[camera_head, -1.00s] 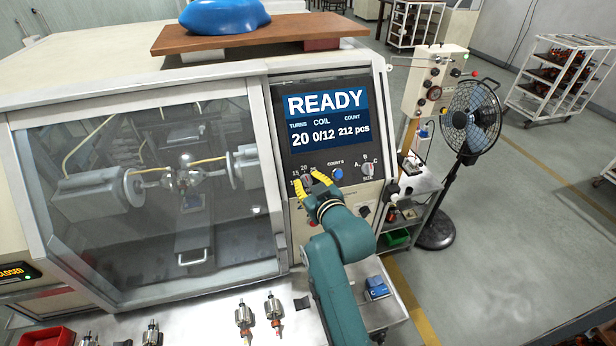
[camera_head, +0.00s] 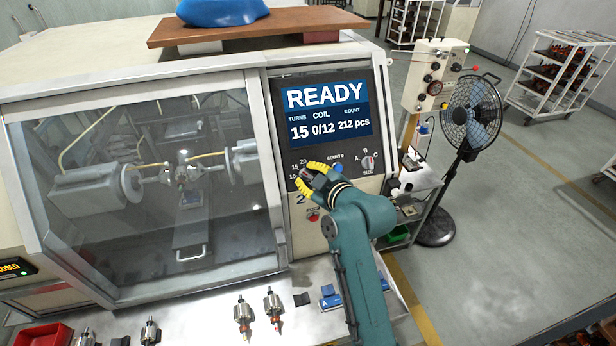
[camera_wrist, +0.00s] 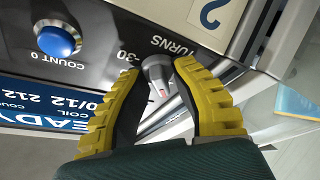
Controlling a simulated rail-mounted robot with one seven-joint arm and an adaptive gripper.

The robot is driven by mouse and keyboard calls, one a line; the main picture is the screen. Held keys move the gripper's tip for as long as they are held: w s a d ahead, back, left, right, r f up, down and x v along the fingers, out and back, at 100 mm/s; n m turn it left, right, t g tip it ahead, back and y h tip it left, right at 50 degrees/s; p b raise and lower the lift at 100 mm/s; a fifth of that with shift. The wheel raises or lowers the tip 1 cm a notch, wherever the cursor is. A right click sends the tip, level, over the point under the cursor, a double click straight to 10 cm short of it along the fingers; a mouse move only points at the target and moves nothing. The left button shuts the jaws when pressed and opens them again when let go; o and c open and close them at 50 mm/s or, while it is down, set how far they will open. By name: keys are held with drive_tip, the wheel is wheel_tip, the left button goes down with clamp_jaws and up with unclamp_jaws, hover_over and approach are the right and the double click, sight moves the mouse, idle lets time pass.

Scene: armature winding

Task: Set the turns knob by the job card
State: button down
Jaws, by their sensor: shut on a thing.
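The turns knob (camera_wrist: 156,72) shows between my fingertips in the wrist view, small and grey with a red and white mark. My gripper (camera_head: 309,174) has its yellow-padded fingers shut on it at the control panel (camera_head: 289,150); it also shows in the wrist view (camera_wrist: 157,66). In the head view my fingers hide most of the knob and part of its scale. The display (camera_head: 326,112) reads READY, turns 15, coil 0/12, count 212 pcs. I cannot make out a job card.
A blue count button (camera_wrist: 58,40) sits beside the turns knob. A selector knob marked A, B, C (camera_head: 368,163) is to its right, and a red button (camera_head: 313,216) is below. A glass-fronted enclosure (camera_head: 130,250) stands at left. Several armatures (camera_head: 243,314) lie on the front ledge.

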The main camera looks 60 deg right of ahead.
drive_tip(key=shift+f, duration=0.3)
drive_tip(key=c, duration=1.3)
unclamp_jaws()
drive_tip(key=shift+o, duration=0.9)
drive_tip(key=shift+r, duration=0.2)
drive_tip(key=v, duration=1.2)
